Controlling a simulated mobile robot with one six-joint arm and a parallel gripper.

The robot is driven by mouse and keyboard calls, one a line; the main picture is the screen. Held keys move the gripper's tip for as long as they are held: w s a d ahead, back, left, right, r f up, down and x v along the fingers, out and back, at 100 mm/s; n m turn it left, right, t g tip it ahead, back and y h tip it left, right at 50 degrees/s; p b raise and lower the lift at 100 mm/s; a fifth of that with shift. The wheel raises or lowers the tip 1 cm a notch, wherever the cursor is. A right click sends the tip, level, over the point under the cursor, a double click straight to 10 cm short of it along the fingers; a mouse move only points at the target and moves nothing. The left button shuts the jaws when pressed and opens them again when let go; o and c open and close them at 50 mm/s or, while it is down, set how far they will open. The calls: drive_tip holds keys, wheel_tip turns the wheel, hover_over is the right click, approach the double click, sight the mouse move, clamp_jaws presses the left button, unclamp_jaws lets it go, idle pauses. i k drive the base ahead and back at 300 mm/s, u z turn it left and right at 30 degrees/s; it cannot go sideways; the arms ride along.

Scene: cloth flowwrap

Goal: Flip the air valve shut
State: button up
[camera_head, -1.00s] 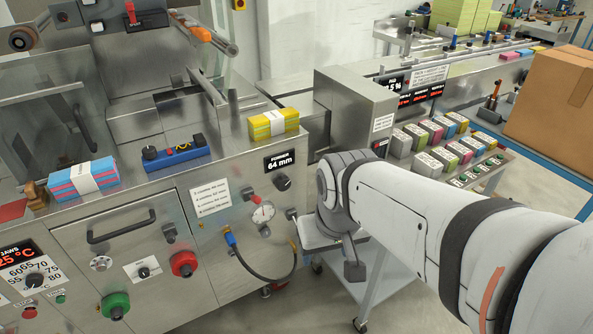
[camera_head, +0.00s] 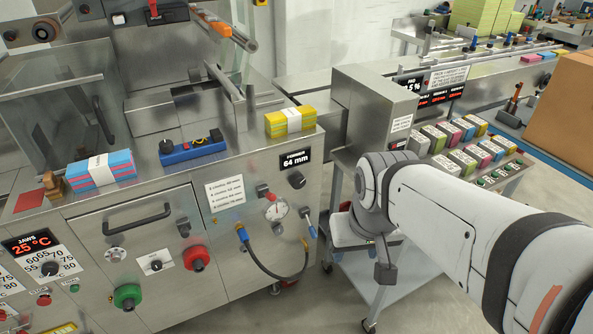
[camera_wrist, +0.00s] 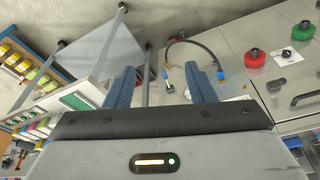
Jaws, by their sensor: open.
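A dark hose (camera_head: 272,272) loops below the gauge from a blue-ended fitting. The hose (camera_wrist: 195,45) also shows beyond my gripper (camera_wrist: 160,78) in the wrist view. My gripper's two blue fingers stand apart with nothing held between them, facing the front panel.
A black knob (camera_head: 296,180) and the 64 mm display (camera_head: 295,159) are above the gauge. Red (camera_head: 196,258) and green (camera_head: 127,296) knobs are to the lower left. A grey cart (camera_head: 408,285) stands right of the machine, behind my arm.

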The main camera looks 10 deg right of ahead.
sight(313, 231)
drive_tip(key=z, duration=0.75)
drive_tip(key=k, duration=1.8)
drive_tip(key=u, duration=0.7)
drive_tip(key=i, duration=1)
drive_tip(key=u, duration=0.05)
